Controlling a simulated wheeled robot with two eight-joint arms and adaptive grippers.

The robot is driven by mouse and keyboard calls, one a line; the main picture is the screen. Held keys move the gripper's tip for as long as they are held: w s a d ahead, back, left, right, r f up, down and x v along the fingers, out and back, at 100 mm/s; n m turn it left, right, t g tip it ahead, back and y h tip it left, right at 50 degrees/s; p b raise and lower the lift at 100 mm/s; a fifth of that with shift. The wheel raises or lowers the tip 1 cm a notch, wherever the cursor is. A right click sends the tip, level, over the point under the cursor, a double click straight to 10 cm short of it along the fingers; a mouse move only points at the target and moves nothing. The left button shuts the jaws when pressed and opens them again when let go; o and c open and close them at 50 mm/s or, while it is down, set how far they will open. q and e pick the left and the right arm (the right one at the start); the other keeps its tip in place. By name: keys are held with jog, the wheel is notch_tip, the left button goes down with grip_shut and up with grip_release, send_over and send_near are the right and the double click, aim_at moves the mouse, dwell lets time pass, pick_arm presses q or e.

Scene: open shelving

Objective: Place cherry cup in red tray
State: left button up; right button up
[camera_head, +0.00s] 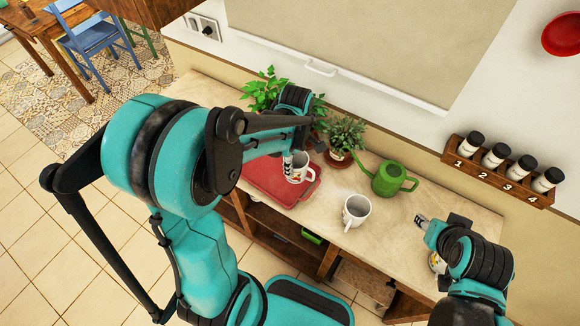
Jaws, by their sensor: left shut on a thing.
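A white cup (300,173) with a small coloured print is in the grasp of my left gripper (289,165), which is shut on it. The print is too small to read for certain as cherries. The cup is over the right part of the red tray (262,178); I cannot tell whether its base touches the tray. My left arm hides the tray's left side. My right gripper (422,222) is over the right part of the counter, away from the tray; whether it is open or shut is unclear.
Another white cup (355,211) stands mid-counter. A third cup (436,262) is partly hidden by my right arm. Behind are a potted plant (343,135), leafy greenery (262,90) and a green watering can (388,180). A numbered rack (500,170) of jars is on the wall.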

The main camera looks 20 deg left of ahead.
pick_arm(q)
jog(key=shift+w+a+f, duration=0.25)
jog(key=shift+a+f, duration=0.3)
jog(key=shift+a, duration=0.3)
jog(key=shift+a+f, duration=0.1)
jog(key=shift+f, duration=0.1)
notch_tip(320, 180, down, 4)
jog(key=shift+r+b, duration=0.1)
jog(key=shift+b, duration=0.65)
jog(key=shift+r, duration=0.1)
jog(key=o, duration=1)
jog(key=shift+f, duration=0.2)
jog(key=shift+c, duration=0.2)
jog(key=o, duration=0.4)
jog(key=shift+r, duration=0.1)
